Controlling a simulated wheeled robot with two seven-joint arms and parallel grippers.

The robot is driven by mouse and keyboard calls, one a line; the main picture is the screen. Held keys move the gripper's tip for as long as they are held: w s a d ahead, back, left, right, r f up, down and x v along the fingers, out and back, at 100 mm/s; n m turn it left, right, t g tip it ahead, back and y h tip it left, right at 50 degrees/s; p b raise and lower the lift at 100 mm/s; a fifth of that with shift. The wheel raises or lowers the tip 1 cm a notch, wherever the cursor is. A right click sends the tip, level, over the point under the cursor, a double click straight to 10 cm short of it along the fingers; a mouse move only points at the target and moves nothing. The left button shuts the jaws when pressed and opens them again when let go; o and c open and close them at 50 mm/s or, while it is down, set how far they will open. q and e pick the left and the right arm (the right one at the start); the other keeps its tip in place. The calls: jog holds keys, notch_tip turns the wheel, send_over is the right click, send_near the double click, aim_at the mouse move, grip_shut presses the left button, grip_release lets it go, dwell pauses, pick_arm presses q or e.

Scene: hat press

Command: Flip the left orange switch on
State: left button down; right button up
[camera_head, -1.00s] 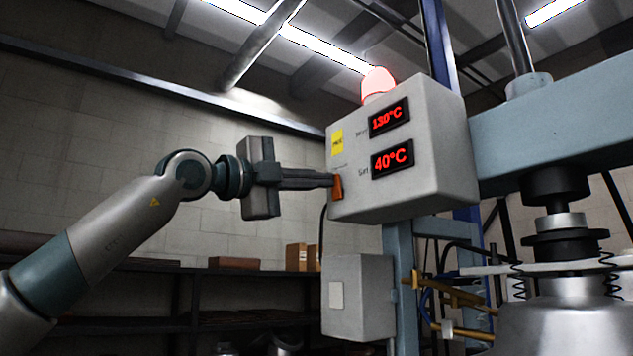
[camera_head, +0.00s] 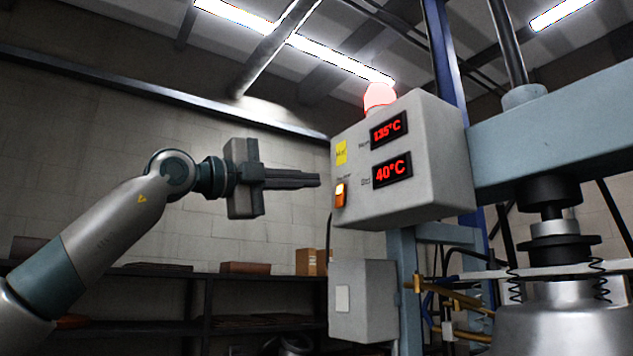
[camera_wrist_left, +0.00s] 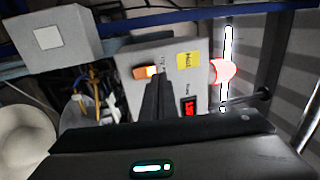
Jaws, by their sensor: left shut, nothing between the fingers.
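The orange switch (camera_head: 340,195) is on the left part of the grey control box's front face, below a yellow label. Its upper part glows bright. In the left wrist view the lit switch (camera_wrist_left: 147,72) shows just beyond the fingertips. My left gripper (camera_head: 318,180) is shut and empty, its fingers pointing right at the box, a small gap left of the switch. In the left wrist view the shut fingers (camera_wrist_left: 157,82) point at the box face. My right gripper is not in view.
The control box (camera_head: 430,190) carries two red displays, reading about 135°C (camera_head: 389,131) and 40°C (camera_head: 392,169). A red lamp (camera_head: 379,96) sits on top. A smaller grey box (camera_head: 362,300) hangs below. The press (camera_head: 560,310) stands at right, shelves (camera_head: 190,275) at back left.

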pick_arm(q)
jog(key=s+a+r+b, duration=0.1)
jog(key=s+a+b, duration=0.3)
jog(key=a, duration=0.3)
jog(key=shift+s+a+r+b, duration=0.15)
jog(key=shift+s+a+b, duration=0.2)
jog(key=shift+s, duration=0.2)
dwell(0.3)
jog(key=shift+a, duration=0.1)
